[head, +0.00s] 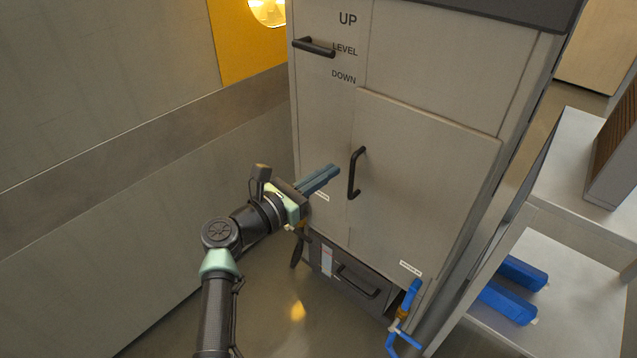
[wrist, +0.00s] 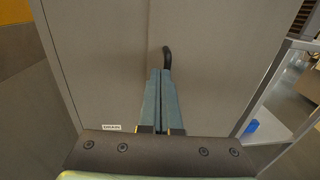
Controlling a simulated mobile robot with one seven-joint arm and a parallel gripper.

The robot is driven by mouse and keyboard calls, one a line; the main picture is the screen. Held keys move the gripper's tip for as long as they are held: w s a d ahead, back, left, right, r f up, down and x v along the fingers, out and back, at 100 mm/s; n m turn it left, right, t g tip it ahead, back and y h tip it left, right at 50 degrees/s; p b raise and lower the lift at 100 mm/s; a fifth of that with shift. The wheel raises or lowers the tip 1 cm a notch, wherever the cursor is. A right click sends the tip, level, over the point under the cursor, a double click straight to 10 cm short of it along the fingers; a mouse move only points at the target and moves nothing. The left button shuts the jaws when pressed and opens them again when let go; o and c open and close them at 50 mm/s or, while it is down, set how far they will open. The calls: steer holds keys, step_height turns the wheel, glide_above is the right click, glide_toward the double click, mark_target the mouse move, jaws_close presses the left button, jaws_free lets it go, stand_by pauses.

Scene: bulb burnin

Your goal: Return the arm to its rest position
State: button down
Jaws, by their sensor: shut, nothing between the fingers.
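My gripper (head: 334,170) is shut and empty, with its two blue-grey fingers together. It points at the front of the grey cabinet (head: 430,150), just left of the black door handle (head: 355,173). In the wrist view my gripper (wrist: 161,72) reaches up toward the cabinet front, and the black handle (wrist: 167,57) shows just beyond the fingertips. I cannot tell whether the fingertips touch the handle. My arm is stretched forward from the bottom of the head view, bent at the elbow. The cabinet door looks closed.
A lever (head: 314,47) sits beside the words UP, LEVEL and DOWN. A drawer handle (head: 357,283) and a blue valve (head: 405,318) are low on the cabinet. A shelf with blue items (head: 508,303) stands right. A grey wall (head: 100,90) is left, with open floor between.

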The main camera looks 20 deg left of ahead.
steer(key=a+p+v, duration=0.1)
steer(key=p+v, duration=0.1)
steer(key=v, duration=0.8)
steer(key=shift+a+p, duration=0.25)
steer(key=shift+p, duration=0.05)
